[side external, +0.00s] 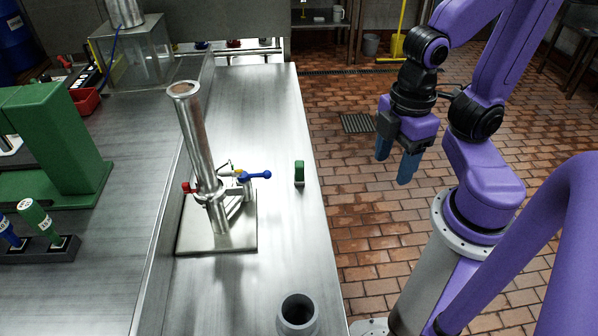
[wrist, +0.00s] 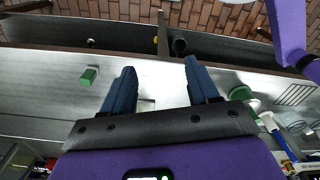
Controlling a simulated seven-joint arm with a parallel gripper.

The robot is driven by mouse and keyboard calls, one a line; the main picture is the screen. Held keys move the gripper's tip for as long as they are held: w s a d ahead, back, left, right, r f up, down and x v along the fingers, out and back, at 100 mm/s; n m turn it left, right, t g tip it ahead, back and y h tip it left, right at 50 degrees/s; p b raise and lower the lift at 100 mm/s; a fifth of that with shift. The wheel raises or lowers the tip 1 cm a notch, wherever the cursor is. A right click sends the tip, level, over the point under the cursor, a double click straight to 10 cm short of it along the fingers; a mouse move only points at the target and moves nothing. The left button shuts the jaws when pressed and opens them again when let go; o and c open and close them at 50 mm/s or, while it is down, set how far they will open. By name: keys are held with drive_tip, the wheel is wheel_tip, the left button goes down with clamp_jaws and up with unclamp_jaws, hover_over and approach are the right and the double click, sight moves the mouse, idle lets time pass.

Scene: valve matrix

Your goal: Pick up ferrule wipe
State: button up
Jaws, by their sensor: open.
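A small green block with a pale base, which looks like the ferrule wipe (side external: 299,172), stands on the steel bench near its right edge, to the right of the valve stand. A green block also shows in the wrist view (wrist: 88,76), left of my fingers. My gripper (side external: 395,162) is open and empty, with blue fingers pointing down. It hangs over the floor side, right of the bench and apart from the block. In the wrist view my gripper (wrist: 159,68) has a clear gap between its fingers.
A metal pipe (side external: 200,140) stands on a square plate (side external: 215,248) with a blue-handled valve (side external: 257,175) beside the block. A grey cup (side external: 298,314) sits at the bench's near end. A green stand (side external: 55,140) is at left. The bench behind the block is clear.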

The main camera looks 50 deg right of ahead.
drive_tip(key=m+t+h, duration=0.1)
drive_tip(key=m+h, duration=0.1)
drive_tip(key=m, duration=2.1)
hover_over(300, 163)
drive_tip(key=s+a, duration=0.1)
drive_tip(key=f, duration=0.8)
drive_tip(key=w+d+f, duration=0.1)
drive_tip(key=f, duration=0.3)
drive_tip(key=shift+f, duration=0.25)
drive_tip(key=shift+w+f, duration=0.1)
drive_tip(key=shift+f, duration=2.7)
clamp_jaws()
